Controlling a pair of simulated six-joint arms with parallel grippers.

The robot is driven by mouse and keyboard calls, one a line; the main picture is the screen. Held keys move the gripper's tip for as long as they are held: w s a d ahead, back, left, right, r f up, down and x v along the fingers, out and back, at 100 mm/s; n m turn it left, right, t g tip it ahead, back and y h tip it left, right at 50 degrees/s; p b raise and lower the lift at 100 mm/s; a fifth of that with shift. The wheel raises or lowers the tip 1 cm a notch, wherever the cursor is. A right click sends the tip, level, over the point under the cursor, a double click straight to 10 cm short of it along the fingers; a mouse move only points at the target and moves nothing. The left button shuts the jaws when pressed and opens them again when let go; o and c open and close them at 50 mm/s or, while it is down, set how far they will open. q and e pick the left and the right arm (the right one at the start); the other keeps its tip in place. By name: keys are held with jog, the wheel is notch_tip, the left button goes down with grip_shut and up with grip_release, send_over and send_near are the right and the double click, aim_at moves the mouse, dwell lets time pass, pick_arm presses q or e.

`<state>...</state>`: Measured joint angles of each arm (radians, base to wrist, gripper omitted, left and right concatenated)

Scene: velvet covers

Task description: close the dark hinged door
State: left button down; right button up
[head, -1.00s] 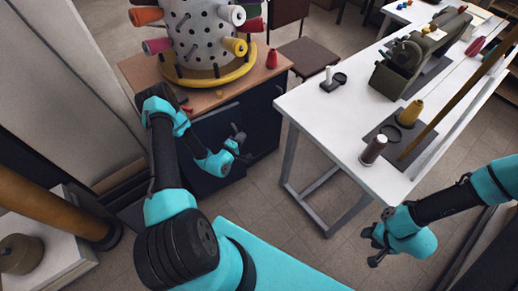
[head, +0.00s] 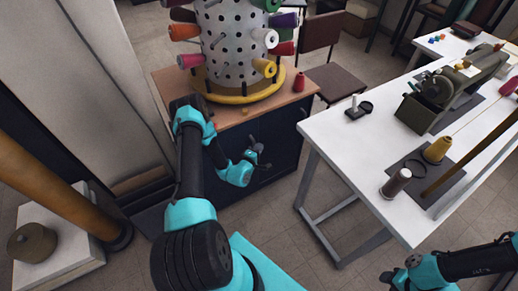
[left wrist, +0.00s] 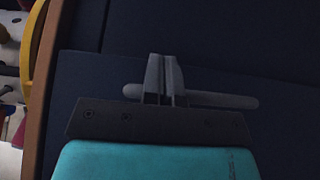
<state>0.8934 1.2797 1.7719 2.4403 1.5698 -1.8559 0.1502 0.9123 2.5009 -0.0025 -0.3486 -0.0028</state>
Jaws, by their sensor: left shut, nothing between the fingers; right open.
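The dark navy door (head: 284,147) is on the front of the wood-topped cabinet, below the spool tower. It looks nearly in line with the cabinet front; my arm hides its left part, and I cannot tell whether a gap is left. In the left wrist view dark navy panels (left wrist: 95,80) fill most of the picture, with a faint slanting edge between them. My left gripper (head: 259,152) is shut and empty, close in front of the door; its closed fingers (left wrist: 162,78) show over the navy surface. Contact is unclear. My right gripper (head: 388,277) is open, low at the right, away from the door.
A perforated spool tower (head: 232,45) with a yellow base ring stands on the wooden cabinet top (head: 228,117). A white table (head: 345,150) with a machine and spools is at the right. A brown chair (head: 335,80) stands behind. Floor between cabinet and table is open.

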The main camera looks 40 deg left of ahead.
pick_arm(q)
jog(key=s+d, duration=0.2)
jog(key=d, duration=1.2)
